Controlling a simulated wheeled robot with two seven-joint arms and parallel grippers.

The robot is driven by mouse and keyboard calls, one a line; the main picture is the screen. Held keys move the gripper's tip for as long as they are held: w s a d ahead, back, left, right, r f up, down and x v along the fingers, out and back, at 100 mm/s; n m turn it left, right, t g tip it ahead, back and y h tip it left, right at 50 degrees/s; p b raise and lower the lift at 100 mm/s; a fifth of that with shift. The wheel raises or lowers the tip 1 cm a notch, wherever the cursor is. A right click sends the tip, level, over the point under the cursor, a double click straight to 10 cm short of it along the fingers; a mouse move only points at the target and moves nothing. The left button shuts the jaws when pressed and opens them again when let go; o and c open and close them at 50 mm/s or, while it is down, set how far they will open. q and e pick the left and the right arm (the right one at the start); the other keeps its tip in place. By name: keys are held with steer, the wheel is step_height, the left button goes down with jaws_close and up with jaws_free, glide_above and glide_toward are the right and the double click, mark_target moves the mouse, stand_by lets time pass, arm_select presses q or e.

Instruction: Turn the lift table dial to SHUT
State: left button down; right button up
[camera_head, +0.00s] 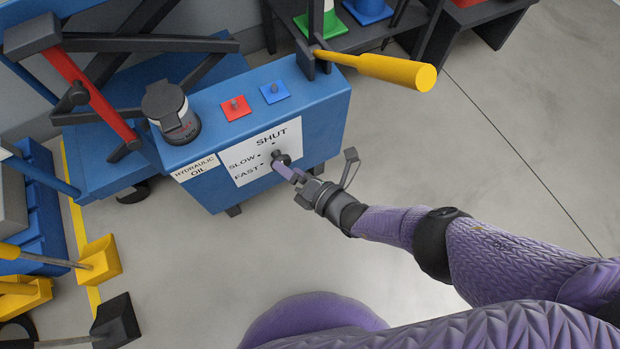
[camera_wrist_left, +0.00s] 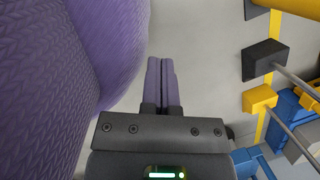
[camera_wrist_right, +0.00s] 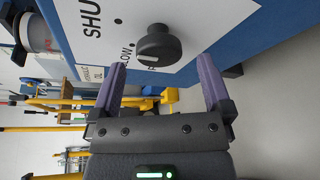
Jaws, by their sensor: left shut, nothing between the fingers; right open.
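The lift table dial (camera_head: 281,157) is a dark round knob on a white plate (camera_head: 245,165) lettered SHUT, SLOW and FAST, on the side of a blue unit (camera_head: 325,120). In the right wrist view the knob (camera_wrist_right: 158,43) stands just beyond my fingertips, between their lines; a dark lower part lies near the FAST lettering. I cannot tell its exact setting. My right gripper (camera_head: 287,171) is open, its purple fingers (camera_wrist_right: 161,64) at the knob, not closed on it. My left gripper (camera_wrist_left: 160,62) is shut and empty above the floor.
A hydraulic oil can (camera_head: 172,113) and red (camera_head: 236,108) and blue (camera_head: 274,92) squares sit on top of the unit. A yellow handle (camera_head: 385,70) juts out above. Yellow-ended tools (camera_head: 100,260) lie at left. The grey floor (camera_head: 510,120) at right is clear.

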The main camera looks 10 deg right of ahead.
arm_select(q)
steer(key=s+f+p, duration=0.2)
steer(key=s, duration=0.6)
steer(key=shift+s+g, duration=0.25)
steer(key=shift+g, duration=0.15)
arm_select(e)
steer(key=v, duration=0.7)
steer(key=shift+s, duration=0.15)
steer(key=shift+d, duration=0.1)
